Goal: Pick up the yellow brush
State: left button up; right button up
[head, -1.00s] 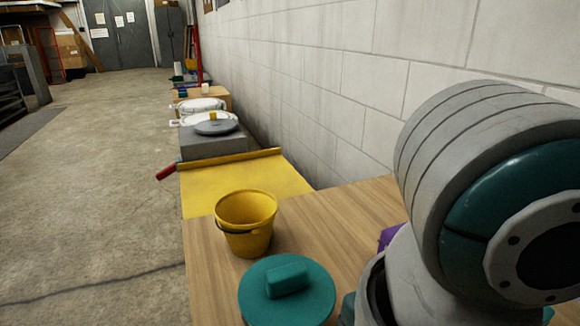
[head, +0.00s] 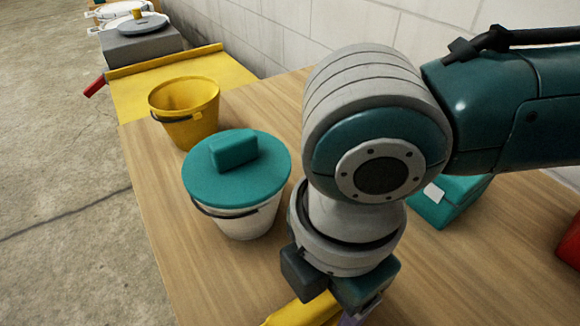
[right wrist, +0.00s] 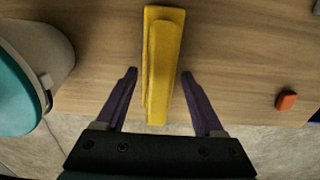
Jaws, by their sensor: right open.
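The yellow brush (right wrist: 163,40) lies on the wooden table, lengthwise between the fingers of my right gripper (right wrist: 160,74) in the right wrist view. The two purple fingers are open, one on each side, with a gap visible beside the brush. I cannot tell how high they are above it. In the head view part of the brush (head: 303,311) shows at the bottom edge, and my right wrist and gripper hide the rest. My left gripper is not in view.
A white bucket (head: 240,221) with a teal lid (head: 215,181) stands left of my right gripper. A yellow bucket (head: 188,127) stands behind it. A teal box (head: 446,203) and a red object (head: 571,245) are to the right. A small orange block (right wrist: 286,101) lies near the table edge.

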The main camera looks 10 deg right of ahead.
grip_shut()
dwell(0.5)
jog(key=shift+r, duration=0.1)
